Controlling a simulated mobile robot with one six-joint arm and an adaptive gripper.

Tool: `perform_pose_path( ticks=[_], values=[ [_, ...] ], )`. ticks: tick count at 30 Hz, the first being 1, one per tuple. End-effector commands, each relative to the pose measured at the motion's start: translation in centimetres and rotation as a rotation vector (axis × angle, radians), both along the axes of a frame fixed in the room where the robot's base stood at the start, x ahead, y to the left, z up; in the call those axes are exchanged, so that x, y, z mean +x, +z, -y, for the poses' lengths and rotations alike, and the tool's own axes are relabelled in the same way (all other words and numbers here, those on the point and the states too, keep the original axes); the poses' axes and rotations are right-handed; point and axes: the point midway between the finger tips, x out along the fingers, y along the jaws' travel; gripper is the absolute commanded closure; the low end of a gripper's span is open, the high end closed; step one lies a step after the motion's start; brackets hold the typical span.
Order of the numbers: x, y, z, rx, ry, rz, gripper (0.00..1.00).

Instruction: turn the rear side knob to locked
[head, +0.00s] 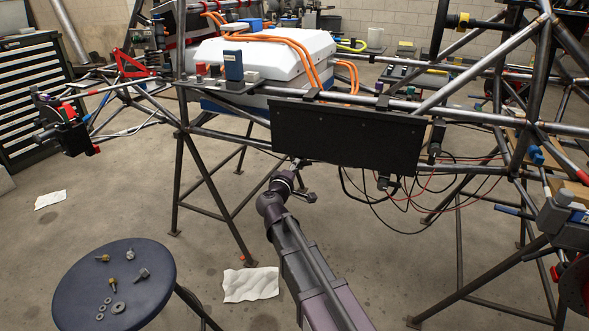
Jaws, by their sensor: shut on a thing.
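A black side panel (345,138) hangs on the tube chassis (465,128). My gripper (299,163) is at the lower left edge of this panel, at the end of my arm reaching up from below. The gripper is small in view and its fingertips are largely hidden against the dark panel. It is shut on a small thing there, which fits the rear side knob. The knob itself does not show clearly, and its turn position cannot be read.
Loose black and red cables (405,200) hang below the panel's right end. Stand legs (178,190) hold up the chassis. A round dark stool (150,300) with small hardware stands at the lower left. White sheets (251,284) lie on the floor.

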Motion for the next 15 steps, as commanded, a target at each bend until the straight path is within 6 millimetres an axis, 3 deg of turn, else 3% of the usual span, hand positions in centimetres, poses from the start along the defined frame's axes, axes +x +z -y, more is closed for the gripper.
perform_pose_path(
  ticks=[15],
  values=[
    [0.53, 0.06, 0.01, -0.472, -0.001, -0.139, 1.0]
  ],
)
